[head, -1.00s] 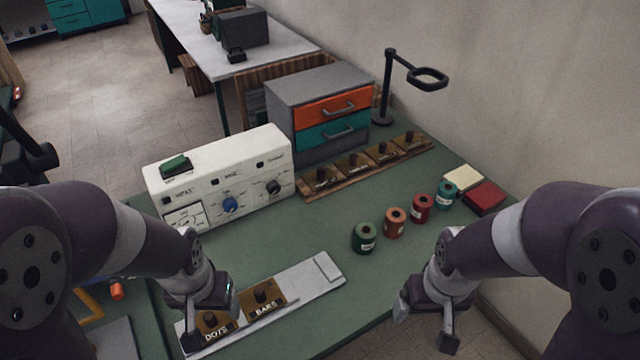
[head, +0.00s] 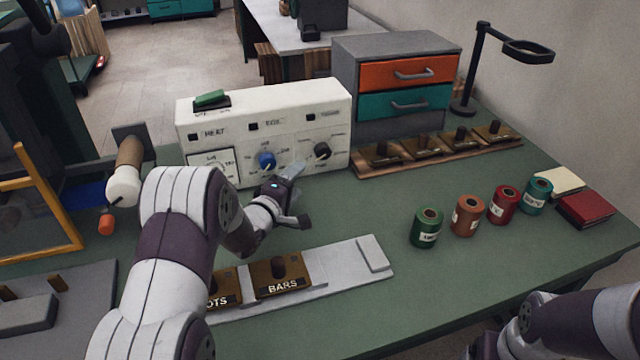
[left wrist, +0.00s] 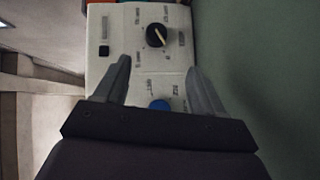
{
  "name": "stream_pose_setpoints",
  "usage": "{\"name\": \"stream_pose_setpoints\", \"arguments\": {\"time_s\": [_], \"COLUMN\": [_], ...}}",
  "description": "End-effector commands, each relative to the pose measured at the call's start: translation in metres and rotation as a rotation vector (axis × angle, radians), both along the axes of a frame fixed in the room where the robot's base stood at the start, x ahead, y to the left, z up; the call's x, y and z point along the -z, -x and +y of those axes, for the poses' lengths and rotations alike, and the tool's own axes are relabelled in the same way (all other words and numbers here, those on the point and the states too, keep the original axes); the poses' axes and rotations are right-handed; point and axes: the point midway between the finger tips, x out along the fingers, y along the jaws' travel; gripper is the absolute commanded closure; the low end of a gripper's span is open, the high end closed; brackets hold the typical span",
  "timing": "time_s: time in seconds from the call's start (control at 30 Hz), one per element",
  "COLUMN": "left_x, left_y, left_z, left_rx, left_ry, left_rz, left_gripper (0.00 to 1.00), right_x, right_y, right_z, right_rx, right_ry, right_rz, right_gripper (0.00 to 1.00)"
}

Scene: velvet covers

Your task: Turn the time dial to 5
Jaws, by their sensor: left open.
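The white control box (head: 310,110) stands at the back of the green bench. Its front carries a gauge at left, a blue dial (head: 266,160) in the middle and a black dial (head: 321,151) at right. The printed words by the right dial are too small to read surely. My left gripper (head: 299,197) is open and empty, in front of the box, apart from the dials. In the left wrist view, the black dial (left wrist: 157,35) with a pale pointer mark lies beyond the fingertips, and the blue dial (left wrist: 160,104) shows between the fingers. My right gripper (head: 485,346) is partly cut off at the bottom edge.
A drawer cabinet (head: 400,85) stands right of the box, with a wooden rack (head: 440,155) of stamps before it. Several spools, such as the green one (head: 426,228), stand at right. A grey tray (head: 345,265) with stamps lies below my left gripper. A handled tool (head: 125,175) is at left.

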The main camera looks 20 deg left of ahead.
Motion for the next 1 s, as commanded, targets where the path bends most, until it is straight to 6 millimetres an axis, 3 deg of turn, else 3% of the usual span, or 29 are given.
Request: {"name": "stream_pose_setpoints", "arguments": {"time_s": [0.03,0.23,0.5,0.7,1.0], "left_x": [0.011,0.007,0.010,0.012,0.011], "left_y": [-0.001,-0.017,-0.078,-0.112,-0.127], "left_z": [0.001,-0.003,-0.015,-0.021,-0.023], "left_rx": [0.008,0.022,0.023,0.021,0.019], "left_ry": [0.045,0.098,0.095,0.094,0.095], "left_rz": [-0.028,-0.057,-0.057,-0.055,-0.055], "left_gripper": [0.31,0.31,0.31,0.31,0.31], "right_x": [0.013,0.012,0.018,0.020,0.021], "right_y": [0.000,0.000,0.000,0.000,0.000], "right_z": [0.000,0.000,0.000,0.000,0.000], "right_rx": [0.000,0.000,0.000,0.000,0.000], "right_ry": [0.000,0.000,0.000,0.000,0.000], "right_rz": [-0.001,-0.002,-0.001,-0.001,-0.001], "right_gripper": [0.12,0.12,0.12,0.12,0.12]}}
